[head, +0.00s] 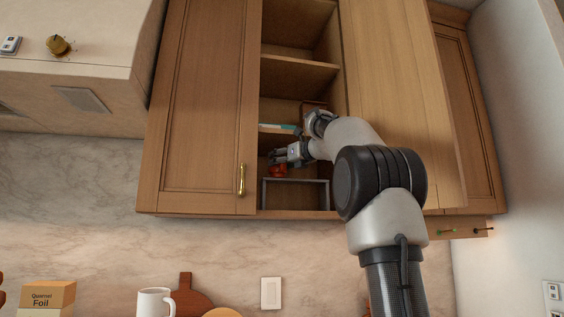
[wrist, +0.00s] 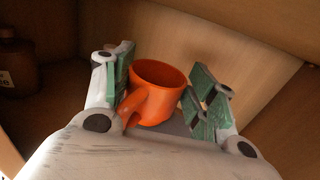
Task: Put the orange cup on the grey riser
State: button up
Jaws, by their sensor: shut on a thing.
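The orange cup (head: 278,171) is in the open cabinet, just above the left part of the grey riser's top. My gripper (head: 277,159) is shut on the cup and reaches in from the right. In the wrist view the orange cup (wrist: 158,78) sits between the green-padded fingers (wrist: 166,80), mouth showing, handle toward the camera. The grey riser (head: 296,181) is a thin frame on the lowest shelf, with an open space under its top. A grey surface (wrist: 176,126) shows below the cup in the wrist view. I cannot tell whether the cup touches the riser.
A flat light-blue and white item (head: 279,128) lies on the shelf above, close over my gripper. A brown bottle (wrist: 18,66) stands at the left in the wrist view. The closed left door (head: 205,100) and the right wooden panel (head: 395,100) flank the opening.

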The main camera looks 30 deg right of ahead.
jog(key=o, duration=1.3)
jog(key=shift+f, duration=0.2)
jog(key=shift+c, duration=0.2)
